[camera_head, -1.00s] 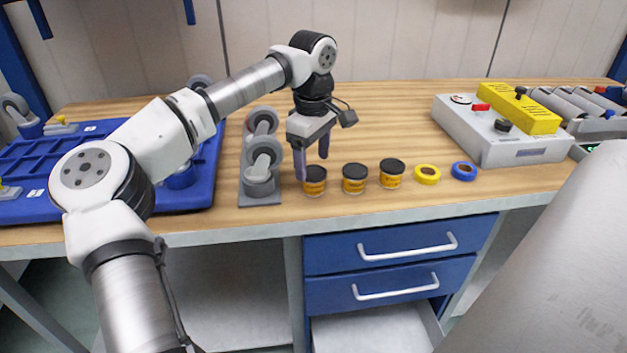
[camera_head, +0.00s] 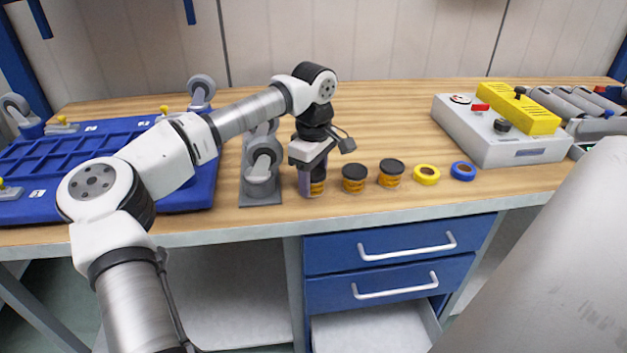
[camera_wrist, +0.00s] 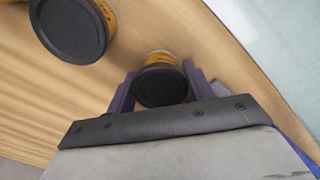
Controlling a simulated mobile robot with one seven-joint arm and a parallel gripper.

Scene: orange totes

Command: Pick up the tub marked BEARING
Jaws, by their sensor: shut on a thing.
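Three orange tubs with black lids stand in a row near the bench's front edge; their markings are too small to read. My gripper (camera_head: 312,186) is down around the leftmost tub (camera_head: 318,187), shut on it, with a finger on either side. In the wrist view this tub's black lid (camera_wrist: 160,86) sits between the purple fingers of my gripper (camera_wrist: 160,88). The middle tub (camera_head: 354,178) stands just to the right, and the right tub (camera_head: 391,173) beyond it. The held tub appears upright at bench level; whether it touches the bench I cannot tell.
A grey caster stand (camera_head: 260,180) is close on the left of my gripper. A yellow tape roll (camera_head: 426,175) and a blue one (camera_head: 463,171) lie right of the tubs. A grey control box (camera_head: 490,140) stands at the back right. The bench behind the tubs is clear.

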